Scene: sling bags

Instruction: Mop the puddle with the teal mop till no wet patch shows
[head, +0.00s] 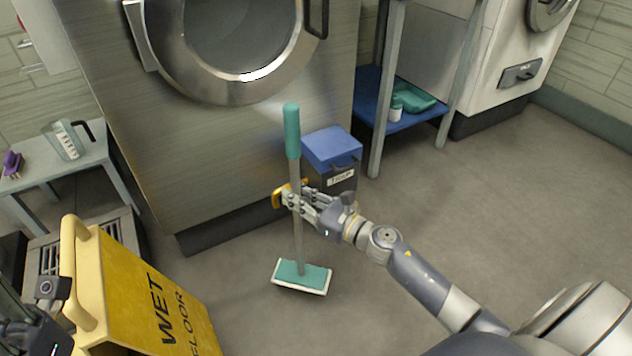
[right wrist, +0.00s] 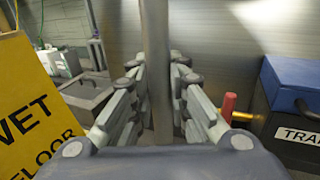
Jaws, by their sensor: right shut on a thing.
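The teal mop stands nearly upright, with its teal grip (head: 292,130) at the top and its flat teal and white head (head: 302,276) on the floor. My right gripper (head: 287,198) is shut on the middle of its grey pole. The right wrist view shows the pole (right wrist: 156,60) between the fingers. A dark part of my left arm shows at the lower left edge of the head view; its fingers cannot be made out. I cannot make out a puddle on the visible floor; the wet floor sign hides part of it.
A yellow wet floor sign (head: 150,290) stands at the lower left. A bin with a blue lid (head: 331,147) stands by the large washer (head: 180,150), right of the mop. A side table (head: 80,165) is at left. Open floor (head: 500,220) lies to the right.

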